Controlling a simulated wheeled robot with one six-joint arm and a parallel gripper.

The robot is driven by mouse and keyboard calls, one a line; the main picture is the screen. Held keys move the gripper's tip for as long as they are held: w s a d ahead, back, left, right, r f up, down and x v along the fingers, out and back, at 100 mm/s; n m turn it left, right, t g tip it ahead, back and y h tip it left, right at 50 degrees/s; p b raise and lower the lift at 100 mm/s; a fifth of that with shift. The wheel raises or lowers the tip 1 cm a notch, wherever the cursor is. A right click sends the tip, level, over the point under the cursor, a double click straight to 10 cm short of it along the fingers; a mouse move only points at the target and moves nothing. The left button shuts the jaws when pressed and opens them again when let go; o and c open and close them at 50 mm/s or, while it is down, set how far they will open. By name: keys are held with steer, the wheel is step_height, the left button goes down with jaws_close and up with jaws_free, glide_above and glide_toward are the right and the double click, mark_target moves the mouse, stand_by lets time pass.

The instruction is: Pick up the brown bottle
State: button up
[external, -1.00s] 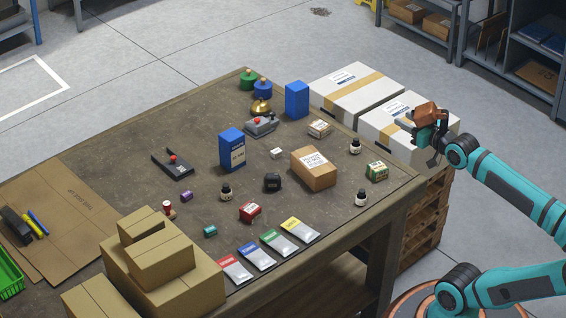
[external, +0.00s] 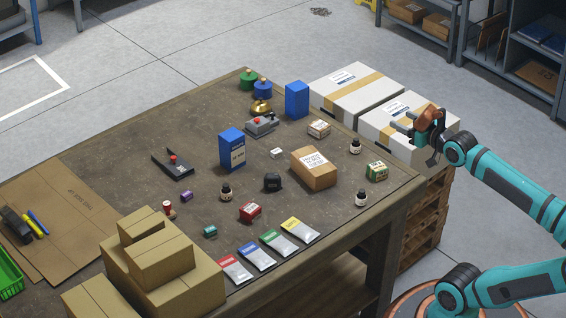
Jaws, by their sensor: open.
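Three small dark-capped bottles with pale labels stand upright on the workbench (external: 120,150). One bottle (external: 226,192) is left of centre, one (external: 356,147) is toward the right rear edge, and one (external: 361,199) is near the right front edge. They look alike at this size; I cannot tell which is the brown bottle. My gripper (external: 402,127) is open and empty, pointing left, in front of the white boxes beyond the bench's right edge. It is apart from all the bottles.
A cardboard box (external: 314,170), a green-and-white box (external: 377,171) and a black cap-like item (external: 272,182) stand among the bottles. A tall blue box (external: 232,150) stands left of centre. Stacked cartons (external: 160,262) fill the front left. Large white boxes (external: 385,122) stand beyond the right edge.

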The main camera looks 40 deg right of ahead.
steer(key=w+a+f+n+g, duration=0.2)
steer(key=w+f+n+g, duration=0.1)
steer(key=w+f+g, duration=0.4)
steer(key=n+g, duration=0.5)
steer(key=g, duration=0.5)
glide_above(362, 191)
step_height(362, 191, down, 6)
steer(key=f, duration=1.1)
steer(key=shift+w+d+f, duration=0.1)
steer(key=shift+w+f, duration=0.1)
steer(key=shift+f, duration=0.2)
steer(key=shift+s+f, duration=0.15)
steer(key=shift+f, duration=2.5)
steer(key=c, duration=1.1)
step_height(362, 191, up, 10)
steer(key=shift+r, duration=0.1)
